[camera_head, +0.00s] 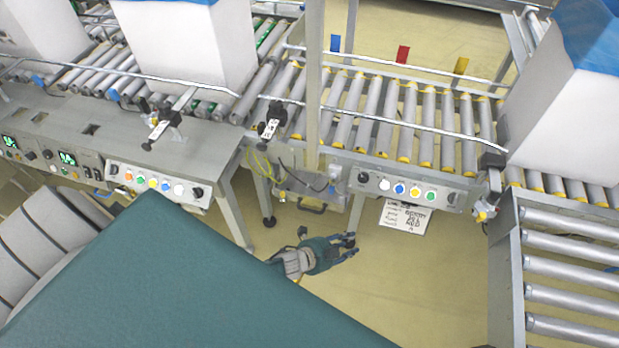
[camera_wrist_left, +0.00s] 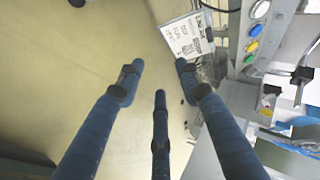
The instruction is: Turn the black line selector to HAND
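A control panel (camera_head: 410,190) on the near side of the right conveyor carries a row of coloured buttons. A black knob (camera_head: 363,177) sits at its left end and a dark knob (camera_head: 452,198) at its right end. Labels are too small to read, so I cannot tell which is the line selector or where it points. My left gripper (camera_head: 347,245) is open and empty, below and in front of this panel, apart from it. In the left wrist view its three fingers (camera_wrist_left: 158,80) are spread over the floor, with the panel's buttons (camera_wrist_left: 254,38) at upper right. My right gripper is not in view.
A second button panel (camera_head: 158,185) with black knobs is on the left conveyor bench. A handwritten sheet (camera_head: 406,217) hangs below the right panel. White boxes (camera_head: 188,45) with blue liners stand on the rollers. A roller section (camera_head: 570,270) bounds the right; floor (camera_head: 400,285) around my gripper is clear.

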